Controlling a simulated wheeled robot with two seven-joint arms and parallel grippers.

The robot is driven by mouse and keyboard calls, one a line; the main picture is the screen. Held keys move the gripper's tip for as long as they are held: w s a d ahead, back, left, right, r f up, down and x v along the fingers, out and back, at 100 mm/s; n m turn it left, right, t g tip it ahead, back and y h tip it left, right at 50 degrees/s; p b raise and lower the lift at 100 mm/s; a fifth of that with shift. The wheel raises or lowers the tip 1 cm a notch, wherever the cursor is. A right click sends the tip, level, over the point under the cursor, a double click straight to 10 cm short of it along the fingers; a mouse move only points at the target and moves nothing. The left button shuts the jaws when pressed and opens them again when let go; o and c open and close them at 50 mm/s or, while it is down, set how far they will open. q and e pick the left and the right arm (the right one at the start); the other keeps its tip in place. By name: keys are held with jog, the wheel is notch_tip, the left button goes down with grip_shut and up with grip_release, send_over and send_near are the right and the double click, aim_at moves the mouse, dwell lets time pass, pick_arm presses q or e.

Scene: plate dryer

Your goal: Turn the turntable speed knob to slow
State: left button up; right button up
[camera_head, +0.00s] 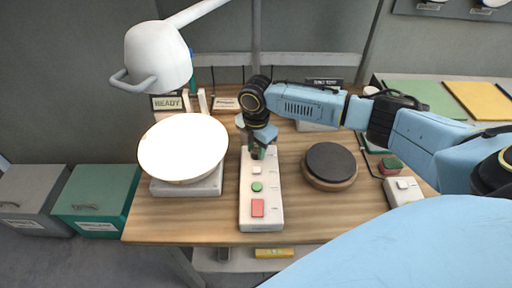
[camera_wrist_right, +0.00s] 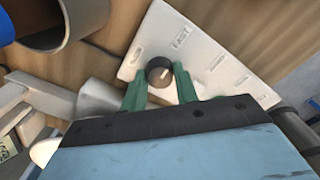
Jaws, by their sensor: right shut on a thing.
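A white control panel (camera_head: 262,219) lies on the wooden table, with a small pale button (camera_head: 256,170), a green button (camera_head: 257,187) and a red switch (camera_head: 257,207) down its length. My right gripper (camera_head: 258,152) reaches down over the panel's far end and hides the knob there. In the right wrist view, a dark round knob (camera_wrist_right: 159,70) with a light pointer mark sits on the panel between the green fingers of my right gripper (camera_wrist_right: 161,84), which is shut on it. My left gripper is not in view.
A bright white disc (camera_head: 183,147) on a pale base stands left of the panel, under a white lamp (camera_head: 158,56). A dark round pad (camera_head: 330,164) on a wooden base is to the right. A "READY" sign (camera_head: 167,103) stands behind.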

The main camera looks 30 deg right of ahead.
jog(key=shift+n+p, duration=0.55)
jog(key=shift+n, duration=0.15)
jog(key=shift+r+n+p, duration=0.1)
jog(key=shift+n+p, duration=0.6)
jog(key=shift+n, duration=0.4)
jog(key=n+p, duration=0.1)
jog(key=n, duration=0.3)
jog(key=shift+n, duration=0.3)
jog(key=n, duration=0.4)
jog(key=shift+n+p, duration=0.3)
jog(key=shift+p, duration=0.1)
jog(key=n, duration=0.5)
jog(key=o, duration=1)
jog(key=shift+c, duration=0.2)
